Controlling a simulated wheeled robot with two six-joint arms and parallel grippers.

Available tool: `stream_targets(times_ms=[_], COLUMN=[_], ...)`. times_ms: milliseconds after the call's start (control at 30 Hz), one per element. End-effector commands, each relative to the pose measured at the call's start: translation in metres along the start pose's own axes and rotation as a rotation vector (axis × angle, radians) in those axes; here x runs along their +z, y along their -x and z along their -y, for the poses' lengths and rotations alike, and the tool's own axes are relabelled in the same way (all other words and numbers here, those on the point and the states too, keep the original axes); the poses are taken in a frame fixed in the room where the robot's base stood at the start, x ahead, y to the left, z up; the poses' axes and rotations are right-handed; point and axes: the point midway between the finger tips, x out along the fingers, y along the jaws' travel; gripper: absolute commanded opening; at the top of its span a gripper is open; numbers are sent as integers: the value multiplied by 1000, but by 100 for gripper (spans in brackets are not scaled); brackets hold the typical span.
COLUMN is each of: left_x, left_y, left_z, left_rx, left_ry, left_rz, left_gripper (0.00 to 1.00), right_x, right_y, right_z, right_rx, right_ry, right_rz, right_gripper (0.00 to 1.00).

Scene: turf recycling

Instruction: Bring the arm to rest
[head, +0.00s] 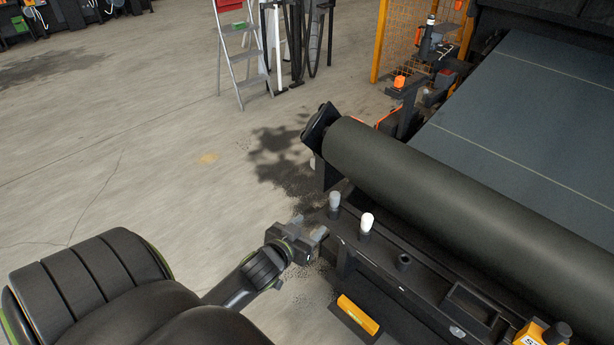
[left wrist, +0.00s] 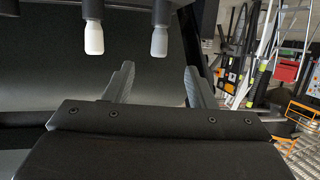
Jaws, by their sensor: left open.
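My left arm comes in from the lower left in the head view. Its gripper (head: 310,228) is beside the left end of a black machine rail, near two upright knobs. In the left wrist view the gripper's two fingers (left wrist: 158,84) are spread apart with nothing between them. One knob is white (head: 367,222) and the other is grey (head: 335,200). Both also show in the left wrist view, the white one (left wrist: 94,38) on the left and the grey one (left wrist: 159,42) beyond the fingers. My right gripper is in neither view.
A large dark roller (head: 450,190) and a wide belt (head: 540,110) fill the right side. The black rail (head: 400,272) has an empty dark socket. A yellow level-like bar (head: 357,314) lies below it. A stepladder (head: 243,60) stands at the back. Open concrete floor (head: 150,150) lies left.

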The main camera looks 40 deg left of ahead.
Motion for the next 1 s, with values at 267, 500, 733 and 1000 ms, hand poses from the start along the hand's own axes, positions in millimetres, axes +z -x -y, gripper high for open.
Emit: stream_targets(times_ms=[267,500,733,1000], left_x=[0,8,98,247], left_y=[0,-2,-3,46], left_z=[0,2,18,30], left_rx=[0,-5,-45,-68], left_ry=[0,-3,-33,-82], left_rz=[0,21,227,566], left_gripper=[50,50,50,50], right_x=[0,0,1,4], right_y=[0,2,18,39], right_z=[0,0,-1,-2], right_rx=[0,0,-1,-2], right_ry=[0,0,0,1], right_rz=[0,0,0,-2], right_gripper=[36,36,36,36])
